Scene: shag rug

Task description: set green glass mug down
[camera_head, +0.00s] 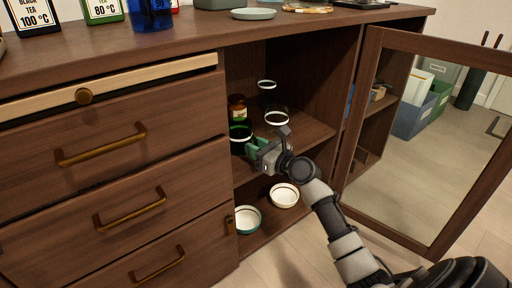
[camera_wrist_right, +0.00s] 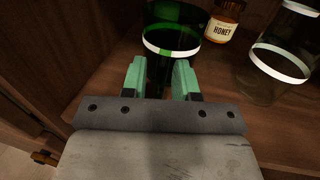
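The green glass mug (camera_head: 239,143) is dark green with a white rim band. It stands on the middle shelf of the open cabinet, near its left wall. It also shows in the right wrist view (camera_wrist_right: 172,30), just beyond the fingertips. My right gripper (camera_head: 254,146) is in front of the mug; its two green fingers (camera_wrist_right: 160,78) are apart. The dark space between them shows no clearly held thing, and whether a fingertip touches the mug I cannot tell. My left gripper is not in view.
A honey jar (camera_wrist_right: 224,20) stands behind the mug. Clear glasses with white rims (camera_head: 277,118) stand to the right. Two bowls (camera_head: 284,195) sit on the lower shelf. The glass door (camera_head: 432,150) stands open at right; drawers (camera_head: 120,150) are at left.

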